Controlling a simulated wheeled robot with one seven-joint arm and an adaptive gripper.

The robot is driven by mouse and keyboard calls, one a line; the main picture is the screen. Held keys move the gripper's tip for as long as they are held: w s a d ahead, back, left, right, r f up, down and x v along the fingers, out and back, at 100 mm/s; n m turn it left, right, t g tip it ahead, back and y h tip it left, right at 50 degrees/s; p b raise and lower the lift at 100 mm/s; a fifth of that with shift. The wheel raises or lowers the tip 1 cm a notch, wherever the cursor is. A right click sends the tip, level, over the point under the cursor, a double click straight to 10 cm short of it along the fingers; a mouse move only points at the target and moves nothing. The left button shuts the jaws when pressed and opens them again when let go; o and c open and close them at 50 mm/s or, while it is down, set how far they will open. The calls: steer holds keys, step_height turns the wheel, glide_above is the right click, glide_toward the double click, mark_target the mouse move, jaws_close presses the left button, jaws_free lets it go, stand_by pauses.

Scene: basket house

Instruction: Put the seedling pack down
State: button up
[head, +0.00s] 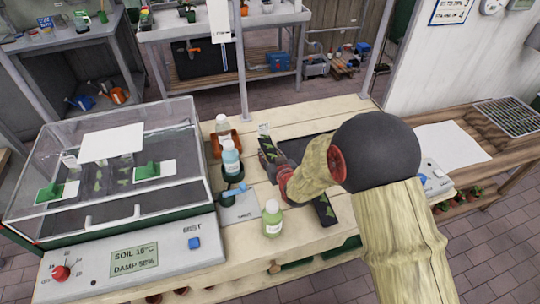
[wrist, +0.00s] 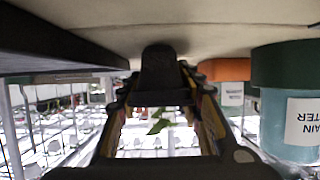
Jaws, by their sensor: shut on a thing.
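My gripper (head: 268,148) is over the wooden bench, its jaws closed around the seedling pack (head: 264,129), a small pale, clear-looking piece with green leaves. In the wrist view, green leaves (wrist: 158,125) show between the two fingers of my gripper (wrist: 157,110). The pack's lower part is hidden by the fingers and arm. I cannot tell whether the pack touches the bench. A dark tray (head: 297,147) lies just right of the gripper, partly behind my arm.
A glass-lidded propagator (head: 185,213) fills the left. A dark strip with leaves (head: 326,211) lies beside my arm.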

steer(key=shift+f, duration=0.2)
steer(key=o, duration=1.2)
steer(key=shift+o, duration=0.3)
steer(key=shift+r, duration=0.2)
steer(key=shift+s+d+r, duration=0.15)
steer(key=shift+s, duration=0.2)
steer(key=p+v, duration=0.3)
steer(key=v, duration=0.8)
steer(key=shift+s+r, duration=0.1)
